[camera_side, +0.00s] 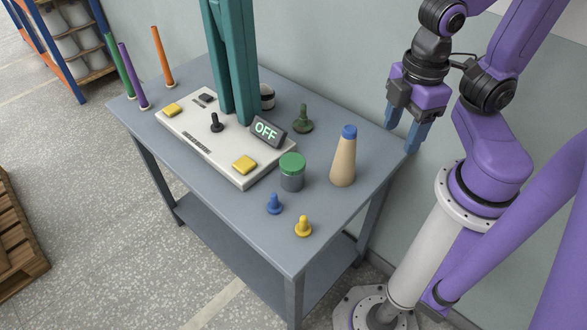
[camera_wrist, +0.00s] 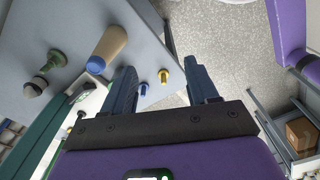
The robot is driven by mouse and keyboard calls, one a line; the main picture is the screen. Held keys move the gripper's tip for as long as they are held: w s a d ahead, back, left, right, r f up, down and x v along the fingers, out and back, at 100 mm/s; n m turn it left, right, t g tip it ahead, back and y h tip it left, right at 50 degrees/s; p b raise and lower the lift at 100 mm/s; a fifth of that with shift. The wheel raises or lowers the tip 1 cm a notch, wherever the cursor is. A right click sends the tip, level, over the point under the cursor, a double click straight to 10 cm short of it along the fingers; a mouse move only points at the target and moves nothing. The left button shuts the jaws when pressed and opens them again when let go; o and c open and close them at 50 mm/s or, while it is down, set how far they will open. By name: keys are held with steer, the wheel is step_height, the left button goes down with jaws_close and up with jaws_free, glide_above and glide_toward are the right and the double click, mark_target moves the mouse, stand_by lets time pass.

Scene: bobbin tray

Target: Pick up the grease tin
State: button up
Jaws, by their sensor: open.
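The grease tin appears to be the short grey tin with a green lid (camera_side: 292,172), upright on the table in the side view. It stands just right of the white control panel's front corner. I cannot make it out in the wrist view; my gripper may hide it. My gripper (camera_side: 403,128) is open and empty, raised near the table's right corner, apart from the tin. Its two blue fingers also frame the wrist view (camera_wrist: 160,72).
A tan cone with a blue top (camera_side: 343,160) stands between tin and gripper. Blue (camera_side: 274,204) and yellow (camera_side: 303,227) pegs stand in front, a dark green peg (camera_side: 302,120) behind.

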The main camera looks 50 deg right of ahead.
mark_target(292, 162)
steer(key=shift+o, duration=0.3)
steer(key=o, duration=0.7)
steer(key=w+a+f+n+t+h, duration=0.3)
steer(key=w+a+f+n+h, duration=0.3)
steer(key=a, duration=0.4)
steer(key=w+a+f+n+t+h, duration=0.3)
steer(key=w+a+f+n+h, duration=0.3)
steer(key=w+a, duration=0.25)
steer(key=shift+m+h, duration=0.3)
steer(key=shift+m, duration=0.3)
steer(key=x, duration=0.5)
steer(key=f+x, duration=0.1)
steer(key=x, duration=1.1)
steer(key=shift+s+a+f, duration=0.15)
steer(key=shift+s+f, duration=0.05)
